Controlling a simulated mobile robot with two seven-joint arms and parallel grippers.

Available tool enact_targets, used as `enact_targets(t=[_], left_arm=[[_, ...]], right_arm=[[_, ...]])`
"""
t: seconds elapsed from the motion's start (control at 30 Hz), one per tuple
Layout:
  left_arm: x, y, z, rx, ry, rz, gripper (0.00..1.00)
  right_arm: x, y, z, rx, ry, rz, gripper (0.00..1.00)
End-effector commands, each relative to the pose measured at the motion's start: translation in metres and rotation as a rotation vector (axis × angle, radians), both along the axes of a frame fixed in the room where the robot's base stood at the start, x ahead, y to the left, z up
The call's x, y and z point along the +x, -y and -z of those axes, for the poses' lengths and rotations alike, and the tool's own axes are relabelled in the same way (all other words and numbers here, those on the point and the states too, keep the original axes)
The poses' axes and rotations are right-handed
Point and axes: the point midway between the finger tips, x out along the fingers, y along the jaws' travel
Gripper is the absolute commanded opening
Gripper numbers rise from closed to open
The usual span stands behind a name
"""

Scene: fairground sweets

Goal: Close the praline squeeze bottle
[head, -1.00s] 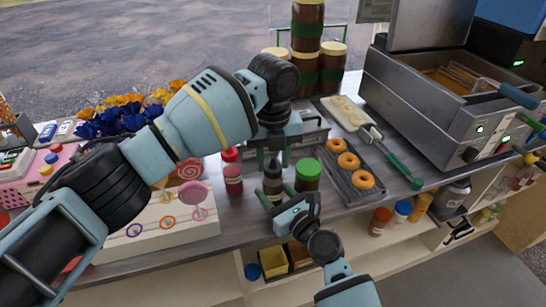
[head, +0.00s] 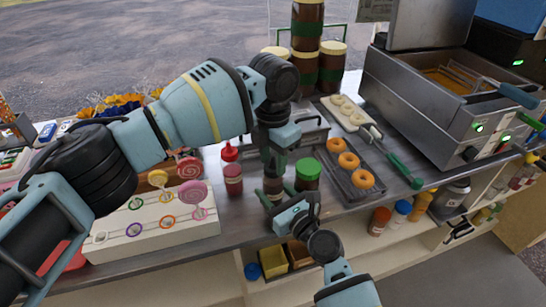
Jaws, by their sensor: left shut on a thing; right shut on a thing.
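The praline squeeze bottle (head: 273,187), brown, stands upright near the front edge of the counter, between my two grippers. My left gripper (head: 274,168) points down from above and is shut at the bottle's top. It hides the top, so I cannot tell the cap from the nozzle or how the cap sits. My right gripper (head: 273,203) reaches in from the front, low on the bottle, and is shut on its body.
A jar with a green lid (head: 308,175) stands close on the right, and a red-capped bottle (head: 233,180) on the left. A doughnut tray (head: 366,192) lies further right. A white lollipop stand (head: 180,238) is at the left. A fryer (head: 425,115) stands at the back right.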

Motion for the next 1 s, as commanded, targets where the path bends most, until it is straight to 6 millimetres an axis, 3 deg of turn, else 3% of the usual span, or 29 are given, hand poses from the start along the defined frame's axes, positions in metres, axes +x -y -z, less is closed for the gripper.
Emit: enact_targets(t=[0.03,0.07,0.2,0.57,1.0], left_arm=[[0.000,0.001,-0.001,-0.002,0.001,0.001,0.17],[0.000,0.001,-0.001,-0.002,0.001,0.001,0.41],[0.000,0.001,-0.001,-0.001,0.001,0.000,0.59],[0.000,0.000,-0.003,0.001,0.001,-0.002,0.60],[0.000,0.000,-0.045,0.001,0.001,-0.003,0.60]], right_arm=[[0.000,0.000,0.001,-0.001,-0.002,-0.001,0.06],[0.000,0.000,0.001,-0.001,-0.002,-0.001,0.06],[0.000,0.000,0.001,-0.001,-0.001,-0.001,0.06],[0.000,0.000,0.001,-0.001,-0.001,0.000,0.06],[0.000,0.000,0.001,-0.001,-0.001,0.000,0.06]])
